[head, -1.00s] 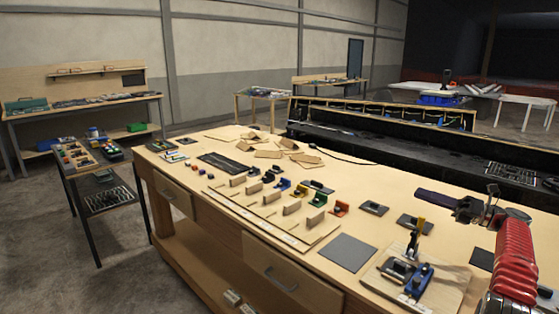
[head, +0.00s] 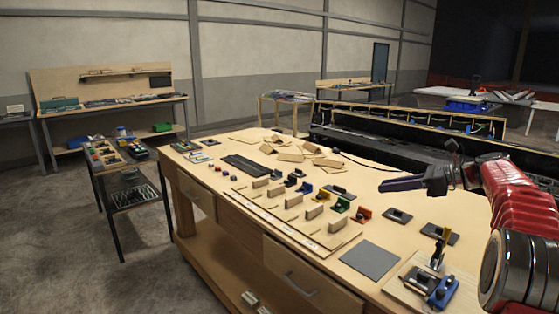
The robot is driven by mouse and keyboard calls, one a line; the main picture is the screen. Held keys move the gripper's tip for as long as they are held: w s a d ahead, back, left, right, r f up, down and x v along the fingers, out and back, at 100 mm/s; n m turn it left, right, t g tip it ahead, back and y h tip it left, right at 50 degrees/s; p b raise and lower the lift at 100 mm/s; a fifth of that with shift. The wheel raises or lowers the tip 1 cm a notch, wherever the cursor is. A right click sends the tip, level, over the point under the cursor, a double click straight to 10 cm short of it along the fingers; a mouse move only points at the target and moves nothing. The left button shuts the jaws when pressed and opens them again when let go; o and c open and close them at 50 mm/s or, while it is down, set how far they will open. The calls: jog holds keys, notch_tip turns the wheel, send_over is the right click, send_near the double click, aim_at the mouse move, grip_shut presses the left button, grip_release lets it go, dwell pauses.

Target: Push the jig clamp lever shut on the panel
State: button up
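The jig (head: 405,290) is a light wooden board at the front right of the bench, with metal parts and a blue block (head: 442,291) on it. Its clamp lever (head: 437,254) is dark with a yellowish part and stands roughly upright above the board. Which small grey part is the panel is unclear. My gripper (head: 384,186), with purple fingers, is in the air above the bench, pointing left. It is above and left of the lever in the picture, apart from it. The fingers are seen side-on, so their gap is hidden, and nothing shows between them.
A dark grey square mat (head: 370,260) lies left of the jig. A wooden rack (head: 296,222) with upright dividers and several coloured clips runs along the bench. Flat dark plates (head: 397,216) lie behind the mat. A black conveyor-like trough (head: 370,150) borders the bench's far side.

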jog(key=s+a+f+n+g+h, duration=0.1)
jog(key=s+a+n+g+h, duration=0.35)
jog(key=s+a+n, duration=0.9)
jog(key=s+a+f+n+t+h, duration=0.1)
jog(key=s+f+n+h, duration=0.2)
jog(key=s, duration=1.1)
jog(key=s+a+f+n+t+h, duration=0.1)
jog(key=s+f+n+h, duration=0.3)
jog(key=s+f+n, duration=0.4)
jog(key=s+t, duration=0.1)
jog(key=s, duration=0.5)
jog(key=shift+s+a+f, duration=0.15)
jog(key=shift+s+f, duration=0.15)
jog(key=shift+f, duration=0.05)
jog(key=shift+o, duration=0.4)
jog(key=shift+n, duration=0.25)
jog(key=o, duration=0.3)
jog(key=shift+c, duration=0.8)
jog(key=shift+a, duration=0.1)
